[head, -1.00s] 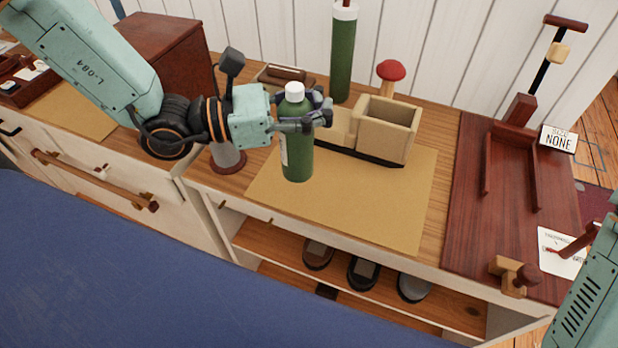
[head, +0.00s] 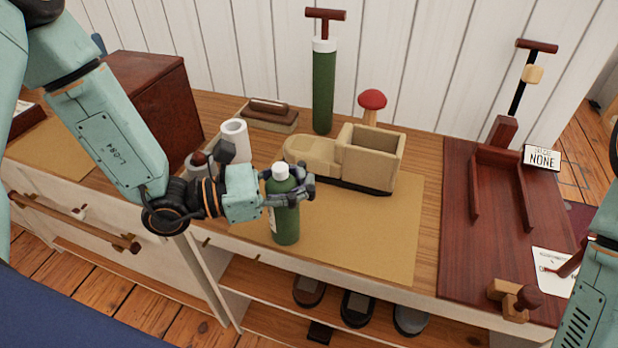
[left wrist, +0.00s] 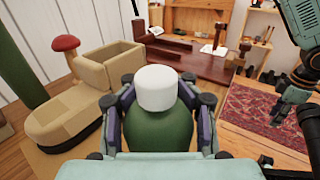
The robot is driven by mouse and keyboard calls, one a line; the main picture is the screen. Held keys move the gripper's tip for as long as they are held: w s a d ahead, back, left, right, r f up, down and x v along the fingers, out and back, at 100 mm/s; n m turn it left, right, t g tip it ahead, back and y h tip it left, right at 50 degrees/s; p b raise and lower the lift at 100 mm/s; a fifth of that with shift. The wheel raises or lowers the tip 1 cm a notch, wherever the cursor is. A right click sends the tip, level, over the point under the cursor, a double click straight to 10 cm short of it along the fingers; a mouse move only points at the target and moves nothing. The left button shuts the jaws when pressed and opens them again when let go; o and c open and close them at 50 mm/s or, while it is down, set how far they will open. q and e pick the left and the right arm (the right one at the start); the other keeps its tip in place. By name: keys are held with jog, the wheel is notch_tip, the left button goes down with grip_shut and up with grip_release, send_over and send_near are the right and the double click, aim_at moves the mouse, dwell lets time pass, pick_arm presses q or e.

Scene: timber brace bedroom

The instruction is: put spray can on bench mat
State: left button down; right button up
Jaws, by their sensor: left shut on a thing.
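The spray can (head: 284,227) is a green bottle with a white cap and a pale label. My left gripper (head: 298,187) is shut around its upper part and holds it upright at the front left part of the bench mat. In the left wrist view the white cap (left wrist: 158,88) and green shoulder show between the fingers. The bench mat (head: 370,240) is a tan sheet on the wooden bench. I cannot tell whether the can's base touches it.
A green pump (head: 323,90) stands near the wall. A white cylinder (head: 236,140) is behind my left gripper. The mat's right front is clear.

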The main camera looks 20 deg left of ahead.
pick_arm(q)
jog(key=shift+s+f, duration=0.1)
jog(key=shift+f, duration=0.05)
jog(key=c, duration=1.3)
grip_release()
jog(key=shift+s+a, duration=0.15)
jog(key=shift+a, duration=0.05)
jog(key=o, duration=0.6)
jog(key=shift+w+d, duration=0.15)
jog(key=shift+w, duration=0.05)
jog(key=shift+s, duration=0.1)
